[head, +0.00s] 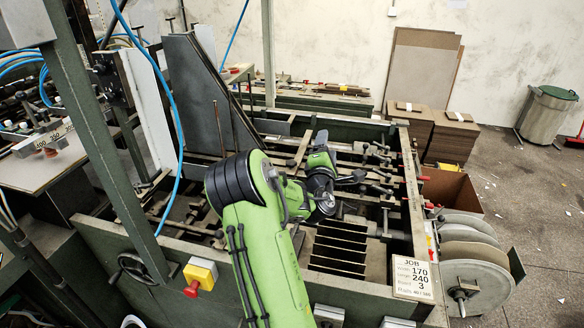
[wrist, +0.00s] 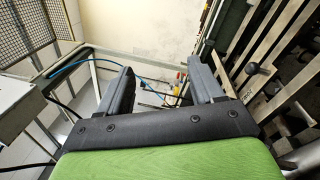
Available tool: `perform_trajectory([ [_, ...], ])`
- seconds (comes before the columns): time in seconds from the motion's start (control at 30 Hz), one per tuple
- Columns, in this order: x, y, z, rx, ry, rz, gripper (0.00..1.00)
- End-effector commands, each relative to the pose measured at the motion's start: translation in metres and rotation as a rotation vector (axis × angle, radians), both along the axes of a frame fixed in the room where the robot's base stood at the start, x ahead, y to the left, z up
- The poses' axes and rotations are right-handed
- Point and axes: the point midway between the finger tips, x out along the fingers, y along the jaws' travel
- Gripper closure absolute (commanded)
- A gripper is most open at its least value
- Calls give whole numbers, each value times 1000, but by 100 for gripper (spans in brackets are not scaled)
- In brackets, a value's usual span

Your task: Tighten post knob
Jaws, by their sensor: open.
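My gripper (wrist: 163,78) is open in the wrist view, with two dark grey fingers apart and nothing held between them. In the head view my gripper (head: 320,152) is over the middle of the feeder frame, at the end of my green arm. A dark knob (wrist: 259,68) shows right of the fingers in the wrist view, apart from them. Several dark knobs and clamps (head: 378,152) sit on the feeder's bars, right of my gripper in the head view. I cannot tell which one is the post knob. My wrist hides part of the bars.
The green feeder frame (head: 130,255) surrounds the bars. A tall dark plate (head: 196,100) stands left of my gripper. A job card (head: 412,277) is at the front right corner. A yellow box with a red button (head: 200,272) is on the front. Blue hoses hang at left.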

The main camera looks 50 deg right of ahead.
Motion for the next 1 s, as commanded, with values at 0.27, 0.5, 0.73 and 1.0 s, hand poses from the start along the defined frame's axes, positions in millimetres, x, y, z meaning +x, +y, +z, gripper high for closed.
perform_trajectory([
  [0.27, 9, -1, -103, -626, 745, 339, 34],
  [0.5, 13, 18, -148, -791, 927, 520, 34],
  [0.73, 55, -1, -147, -791, 923, 524, 34],
  [1.0, 115, -30, -146, -788, 920, 520, 34],
])
